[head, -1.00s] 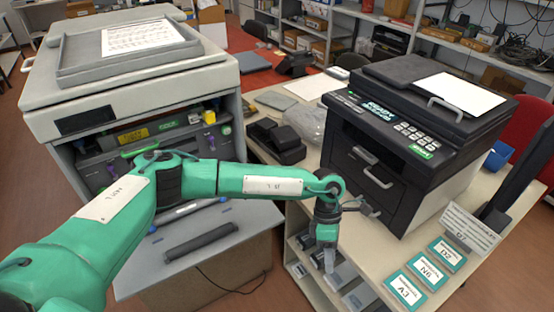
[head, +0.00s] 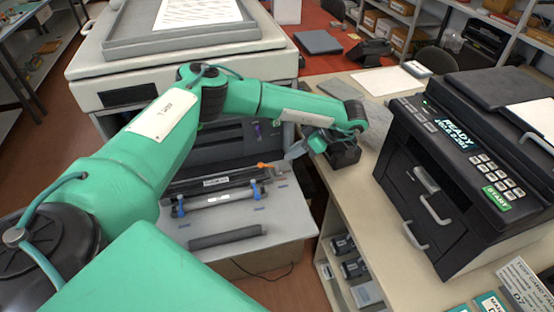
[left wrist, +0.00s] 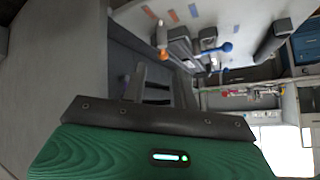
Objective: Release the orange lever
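The orange lever (head: 265,165) is small and sits at the right end of a dark bar at the open front of the large grey printer (head: 200,52). In the left wrist view an orange piece (left wrist: 164,54) shows just above the finger area. My left gripper (head: 296,150) is right of the lever, pointing left toward it, with a small gap between them. Its fingers overlap in the head view and are dark in the left wrist view (left wrist: 148,84), so their opening is unclear. I see nothing held in it. My right gripper is out of view.
A roller with blue ends (head: 217,198) lies below the lever on the lowered door (head: 275,222), with a dark bar (head: 227,237) in front. A black printer (head: 450,170) stands on the bench at right.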

